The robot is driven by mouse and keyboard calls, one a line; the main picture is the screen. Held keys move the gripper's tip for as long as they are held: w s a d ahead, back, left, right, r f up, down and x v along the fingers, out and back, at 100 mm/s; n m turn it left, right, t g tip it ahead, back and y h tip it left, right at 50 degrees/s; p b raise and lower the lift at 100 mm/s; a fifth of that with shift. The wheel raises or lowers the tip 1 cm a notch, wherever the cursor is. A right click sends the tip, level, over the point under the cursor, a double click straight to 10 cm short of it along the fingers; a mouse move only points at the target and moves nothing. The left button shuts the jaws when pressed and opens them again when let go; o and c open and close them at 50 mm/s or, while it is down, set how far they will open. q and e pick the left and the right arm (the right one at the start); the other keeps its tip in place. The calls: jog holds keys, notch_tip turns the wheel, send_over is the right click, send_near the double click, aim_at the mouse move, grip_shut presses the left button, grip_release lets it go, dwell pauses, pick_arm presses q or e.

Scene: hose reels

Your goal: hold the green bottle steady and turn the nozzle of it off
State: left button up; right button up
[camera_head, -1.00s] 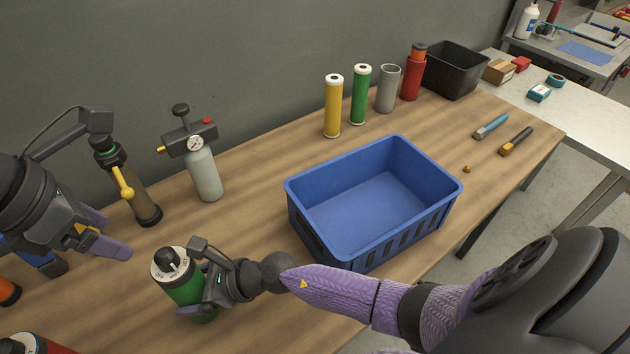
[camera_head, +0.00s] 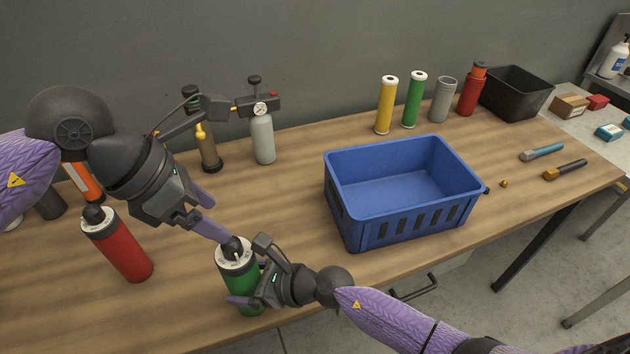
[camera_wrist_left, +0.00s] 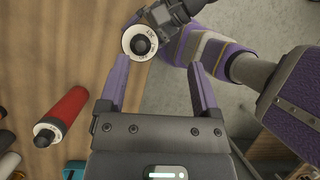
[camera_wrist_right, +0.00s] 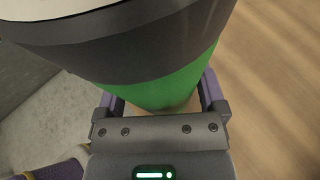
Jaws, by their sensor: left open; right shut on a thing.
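The green bottle (camera_head: 246,298) stands upright near the front edge of the table, with a white dial and a black nozzle knob (camera_head: 232,247) on top. My right gripper (camera_head: 240,300) is shut around its green body from the right; the green side fills the right wrist view (camera_wrist_right: 170,82). My left gripper (camera_head: 212,212) is open and empty, up and to the left of the knob, its fingers pointing down toward it. In the left wrist view the white dial and knob (camera_wrist_left: 139,42) lie beyond the spread fingertips (camera_wrist_left: 160,62), apart from them.
A red bottle (camera_head: 122,250) stands left of the green one. A blue crate (camera_head: 400,225) is to the right. A grey cylinder with a gauge (camera_head: 263,138) and a brown-gold pump (camera_head: 208,150) stand behind. Several tubes line the back right. Bare table lies between the green bottle and crate.

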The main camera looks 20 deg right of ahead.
pick_arm(q)
jog(key=s+d+r+n+g+h, duration=0.2)
jog(key=s+d+r+n+h, duration=0.2)
jog(key=d+r+h, duration=0.4)
jog(key=s+d+h, duration=0.1)
jog(key=d+h, duration=0.1)
jog(key=h, duration=0.2)
jog(key=shift+s+d+n+h, duration=0.15)
jog(key=shift+d+n+h, duration=0.15)
jog(key=shift+n+h, duration=0.1)
jog(key=m+t+y, duration=0.1)
jog(key=t+y, duration=0.1)
jog(key=y, duration=1.6)
send_over(232, 248)
jog(key=w, duration=0.2)
notch_tip(232, 248, down, 6)
jog(key=f, duration=1.1)
jog(key=shift+s+f, duration=0.15)
jog(key=shift+s, duration=0.1)
